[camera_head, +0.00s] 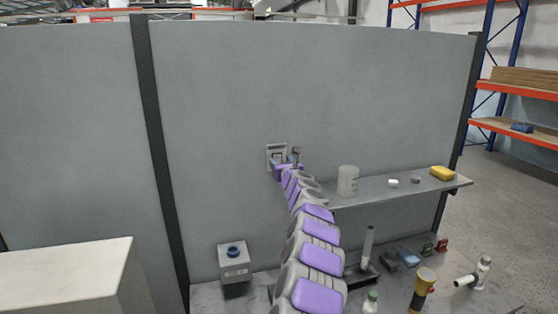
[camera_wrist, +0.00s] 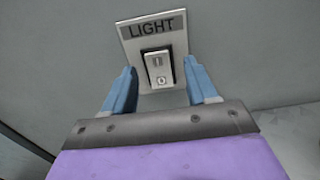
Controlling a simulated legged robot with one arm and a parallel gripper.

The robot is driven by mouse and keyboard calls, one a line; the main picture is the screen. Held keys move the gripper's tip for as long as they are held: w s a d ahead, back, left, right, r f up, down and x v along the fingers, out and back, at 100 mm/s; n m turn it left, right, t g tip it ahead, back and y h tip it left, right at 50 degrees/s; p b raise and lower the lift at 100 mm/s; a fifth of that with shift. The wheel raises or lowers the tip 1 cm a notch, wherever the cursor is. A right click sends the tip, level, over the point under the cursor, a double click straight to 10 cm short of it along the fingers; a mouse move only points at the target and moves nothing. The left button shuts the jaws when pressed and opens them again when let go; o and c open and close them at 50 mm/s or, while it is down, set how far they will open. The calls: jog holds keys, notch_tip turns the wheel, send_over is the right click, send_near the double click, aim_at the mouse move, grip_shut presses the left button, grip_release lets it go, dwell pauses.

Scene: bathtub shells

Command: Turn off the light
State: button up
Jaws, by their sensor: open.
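The light switch is a pale plate (camera_wrist: 153,35) labelled LIGHT on the grey wall, with a white rocker (camera_wrist: 159,69) in a dark frame. The rocker shows a bar mark at its top and a round mark at its bottom. In the head view the switch plate (camera_head: 276,152) is partly hidden behind my arm's end. My gripper (camera_wrist: 160,85) has its two blue fingers apart, one on each side of the lower plate, with nothing between them but the view of the rocker. In the head view my gripper (camera_head: 285,160) is at the switch. I cannot tell whether it touches.
A shelf (camera_head: 400,190) to the right holds a white canister (camera_head: 348,180) and a yellow item (camera_head: 442,173). Below, a bench carries a grey box with a blue button (camera_head: 234,263), a flashlight (camera_head: 421,289) and several small items. Open wall lies left of the switch.

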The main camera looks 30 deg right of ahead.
jog(key=shift+w+d, duration=0.25)
jog(key=shift+w, duration=0.25)
jog(key=shift+w+p, duration=0.35)
jog(key=shift+w, duration=0.1)
jog(key=shift+c, duration=0.3)
jog(key=c, duration=1)
jog(key=shift+a+f+b, duration=0.1)
jog(key=shift+f+b, duration=0.25)
jog(key=shift+b, duration=0.7)
jog(key=b, duration=0.2)
jog(key=t+b, duration=0.1)
jog(key=b, duration=0.1)
jog(key=shift+f+t, duration=0.25)
jog(key=shift+t, duration=0.05)
jog(key=shift+s+t+h+b, duration=0.1)
jog(key=shift+t+h+b, duration=0.2)
jog(key=shift+b, duration=0.95)
jog(key=t+b, duration=0.1)
jog(key=b, duration=0.2)
